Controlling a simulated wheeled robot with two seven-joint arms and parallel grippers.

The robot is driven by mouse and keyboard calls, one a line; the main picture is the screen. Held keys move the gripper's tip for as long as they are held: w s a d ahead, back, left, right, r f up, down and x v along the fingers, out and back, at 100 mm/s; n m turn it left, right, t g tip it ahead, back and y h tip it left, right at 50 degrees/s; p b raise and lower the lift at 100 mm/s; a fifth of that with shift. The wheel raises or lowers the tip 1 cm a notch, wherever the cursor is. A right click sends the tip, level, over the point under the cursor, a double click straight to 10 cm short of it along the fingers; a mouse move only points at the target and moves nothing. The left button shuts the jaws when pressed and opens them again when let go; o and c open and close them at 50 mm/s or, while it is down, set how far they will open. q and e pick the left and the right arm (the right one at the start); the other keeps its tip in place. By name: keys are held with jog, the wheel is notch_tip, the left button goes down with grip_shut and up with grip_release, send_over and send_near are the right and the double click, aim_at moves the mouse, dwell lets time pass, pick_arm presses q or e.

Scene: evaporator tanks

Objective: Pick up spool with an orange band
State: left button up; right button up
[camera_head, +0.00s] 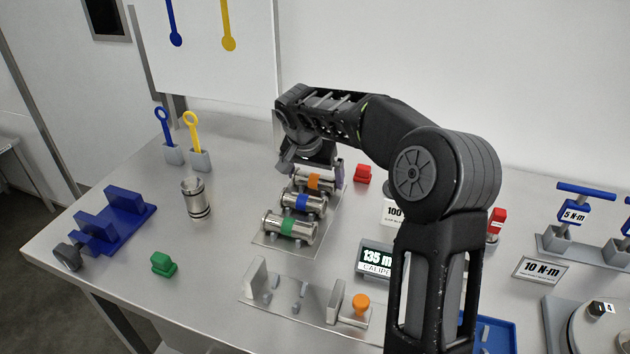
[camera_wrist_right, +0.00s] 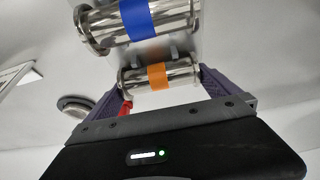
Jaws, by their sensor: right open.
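The spool with an orange band (camera_head: 315,181) is a shiny metal cylinder lying on a rack (camera_head: 268,241), behind a blue-banded spool (camera_head: 303,203) and a green-banded spool (camera_head: 290,226). My right gripper (camera_head: 312,168) is open above the orange-banded spool, pointing down. In the right wrist view, the orange-banded spool (camera_wrist_right: 158,77) lies across the gap between my fingers (camera_wrist_right: 160,88), with a finger near each end. I cannot tell whether they touch it. The blue-banded spool (camera_wrist_right: 133,20) is just beyond. My left gripper is not in view.
A red block (camera_head: 362,173) stands right of the rack. A metal canister (camera_head: 196,198), blue stand (camera_head: 113,220) and green block (camera_head: 163,264) are to the left. A caliper display (camera_head: 376,259) and metal holder (camera_head: 290,296) are in front.

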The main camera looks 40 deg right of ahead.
jog(key=c, duration=1.3)
